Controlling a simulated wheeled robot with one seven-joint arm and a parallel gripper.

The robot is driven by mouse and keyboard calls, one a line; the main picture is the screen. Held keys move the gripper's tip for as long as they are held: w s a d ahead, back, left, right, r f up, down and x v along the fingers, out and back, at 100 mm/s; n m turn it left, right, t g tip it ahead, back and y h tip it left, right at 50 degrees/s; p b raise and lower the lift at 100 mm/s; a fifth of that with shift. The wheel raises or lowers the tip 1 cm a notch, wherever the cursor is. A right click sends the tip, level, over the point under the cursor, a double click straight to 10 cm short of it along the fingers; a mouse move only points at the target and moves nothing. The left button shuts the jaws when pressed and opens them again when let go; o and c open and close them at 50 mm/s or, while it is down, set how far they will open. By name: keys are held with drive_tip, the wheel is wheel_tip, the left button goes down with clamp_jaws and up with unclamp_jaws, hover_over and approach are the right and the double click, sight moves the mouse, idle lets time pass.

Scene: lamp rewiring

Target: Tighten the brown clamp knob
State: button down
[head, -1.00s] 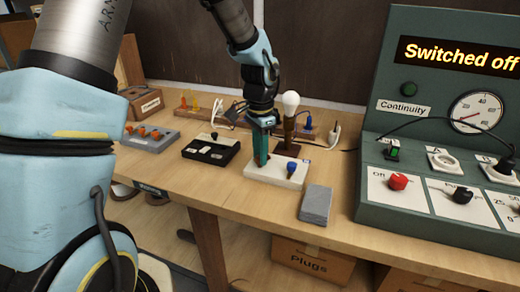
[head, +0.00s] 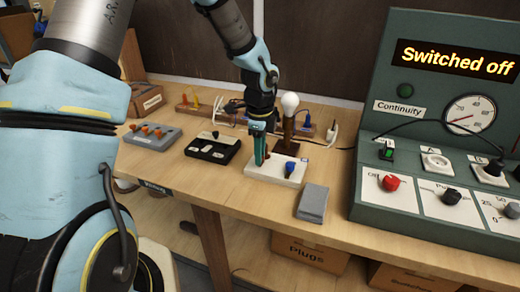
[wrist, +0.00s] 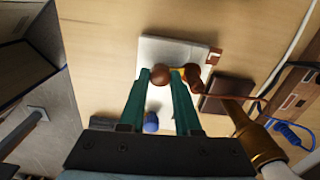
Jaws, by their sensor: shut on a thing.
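A white block (head: 262,171) lies on the bench, and it also shows in the wrist view (wrist: 152,48). My gripper (head: 260,161) points down over its left part. In the wrist view my gripper's green fingers (wrist: 161,76) are shut on a round brown knob (wrist: 160,75), one finger on each side. A second brown rounded piece (wrist: 191,78) sits just right of the right finger, with a thin wire by it. A blue knob (head: 290,168) stands on the block's right part; it also shows in the wrist view (wrist: 151,122). In the head view my fingers hide the brown knob.
A lamp with a white bulb (head: 290,102) stands behind the block. A green test panel (head: 455,70) reads "Switched off". Bare bench lies left of the block.

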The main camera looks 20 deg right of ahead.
drive_tip(key=shift+m, duration=0.5)
drive_tip(key=c, duration=0.9)
unclamp_jaws()
wheel_tip(320, 180, up, 11)
drive_tip(key=b, duration=0.2)
drive_tip(key=shift+f, duration=0.1)
